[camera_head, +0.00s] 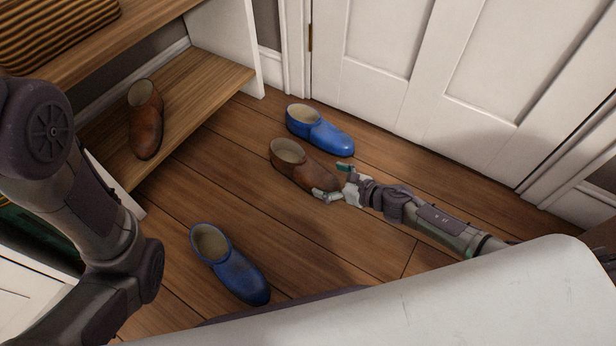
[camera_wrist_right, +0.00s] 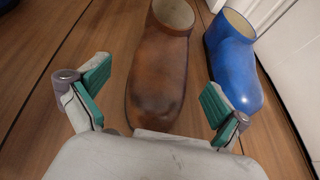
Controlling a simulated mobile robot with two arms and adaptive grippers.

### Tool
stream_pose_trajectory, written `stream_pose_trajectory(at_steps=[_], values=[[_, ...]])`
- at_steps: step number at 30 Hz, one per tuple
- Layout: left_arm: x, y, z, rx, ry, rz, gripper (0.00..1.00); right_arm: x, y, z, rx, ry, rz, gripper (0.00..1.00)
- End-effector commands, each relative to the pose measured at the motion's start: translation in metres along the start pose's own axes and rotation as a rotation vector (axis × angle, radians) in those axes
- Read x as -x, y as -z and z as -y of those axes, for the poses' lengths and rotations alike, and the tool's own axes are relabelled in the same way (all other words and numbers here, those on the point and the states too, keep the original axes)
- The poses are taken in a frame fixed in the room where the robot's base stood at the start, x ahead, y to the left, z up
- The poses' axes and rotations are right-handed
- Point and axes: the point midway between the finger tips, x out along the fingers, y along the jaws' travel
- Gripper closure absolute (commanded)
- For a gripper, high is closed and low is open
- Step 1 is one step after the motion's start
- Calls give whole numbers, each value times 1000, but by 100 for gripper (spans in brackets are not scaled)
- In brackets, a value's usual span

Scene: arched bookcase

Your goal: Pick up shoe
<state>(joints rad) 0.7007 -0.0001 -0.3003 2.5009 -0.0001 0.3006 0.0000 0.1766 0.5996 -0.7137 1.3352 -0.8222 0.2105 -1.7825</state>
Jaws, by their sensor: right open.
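A brown shoe (camera_head: 303,166) lies on the wooden floor, its toe toward my right gripper (camera_head: 335,180). My right gripper is open, with its fingers on either side of the brown shoe's toe. In the right wrist view the brown shoe (camera_wrist_right: 160,65) stands between and ahead of the green finger pads (camera_wrist_right: 155,95). A blue shoe (camera_head: 320,130) sits just behind it, near the door, and shows at the right in the wrist view (camera_wrist_right: 233,62). Another blue shoe (camera_head: 228,264) lies at the front. A second brown shoe (camera_head: 146,118) stands on the low shelf. My left gripper is out of view.
A wooden shelf unit (camera_head: 205,85) with a white side panel stands at the left. A striped cushion (camera_head: 55,32) lies on its upper board. A white panelled door (camera_head: 450,75) closes off the back. The floor between the shelf and the shoes is clear.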

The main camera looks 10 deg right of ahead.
Motion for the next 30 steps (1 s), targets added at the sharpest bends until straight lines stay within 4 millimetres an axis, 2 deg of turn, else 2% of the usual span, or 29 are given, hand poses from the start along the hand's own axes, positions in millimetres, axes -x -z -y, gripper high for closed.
stream_pose_trajectory(at_steps=[7,12,16,26,30], values=[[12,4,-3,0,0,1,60,-19,3,1,1,0,1,0],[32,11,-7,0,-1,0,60,-43,10,5,1,0,2,0],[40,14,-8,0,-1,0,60,-58,8,5,0,1,1,0],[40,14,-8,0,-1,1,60,-63,6,4,-1,1,0,0],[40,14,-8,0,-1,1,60,-63,6,4,-1,1,0,23]])
